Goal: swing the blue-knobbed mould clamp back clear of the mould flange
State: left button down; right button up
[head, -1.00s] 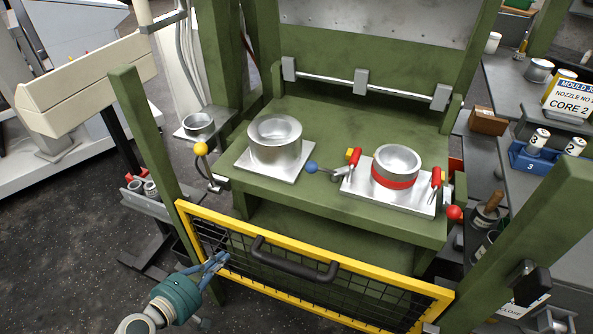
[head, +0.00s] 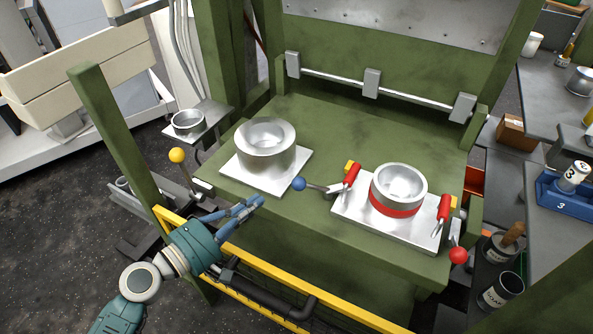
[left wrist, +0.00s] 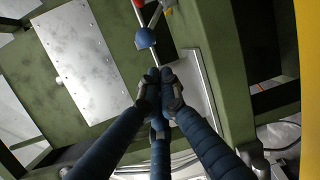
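The blue knob (head: 299,183) is on the end of a thin metal clamp lever that points left from the plate of the right-hand mould. This mould (head: 398,183) is a silver ring with a red band, on a pale plate (head: 350,220). A red-handled clamp (head: 347,178) stands at the plate's left side, near the lever's inner end. My left gripper (head: 254,203) is just left of and nearer than the blue knob, apart from it. Its fingertips are drawn together, with nothing between them. In the left wrist view the blue knob (left wrist: 146,38) lies just beyond the fingertips (left wrist: 160,84). My right gripper is out of view.
A second silver mould (head: 264,148) stands on a plate left of the knob. A yellow-knobbed lever (head: 177,155) and a red knob (head: 458,256) flank the green press table (head: 330,120). A yellow guard rail (head: 345,307) crosses below my left arm.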

pick_arm(q)
jog(key=x, duration=0.1)
jog(key=p+x, duration=0.1)
jog(key=x, duration=0.3)
jog(key=shift+w+d+r+p, duration=0.1)
jog(key=shift+w+r+p, duration=0.15)
jog(key=shift+p, duration=0.15)
jog(key=x, duration=0.3)
jog(key=shift+f, duration=0.15)
jog(key=shift+w+d+p, duration=0.2)
jog(key=shift+d+p, duration=0.05)
jog(key=shift+p, duration=0.05)
jog(key=shift+w+d+f, duration=0.15)
jog(key=shift+w+d, duration=0.1)
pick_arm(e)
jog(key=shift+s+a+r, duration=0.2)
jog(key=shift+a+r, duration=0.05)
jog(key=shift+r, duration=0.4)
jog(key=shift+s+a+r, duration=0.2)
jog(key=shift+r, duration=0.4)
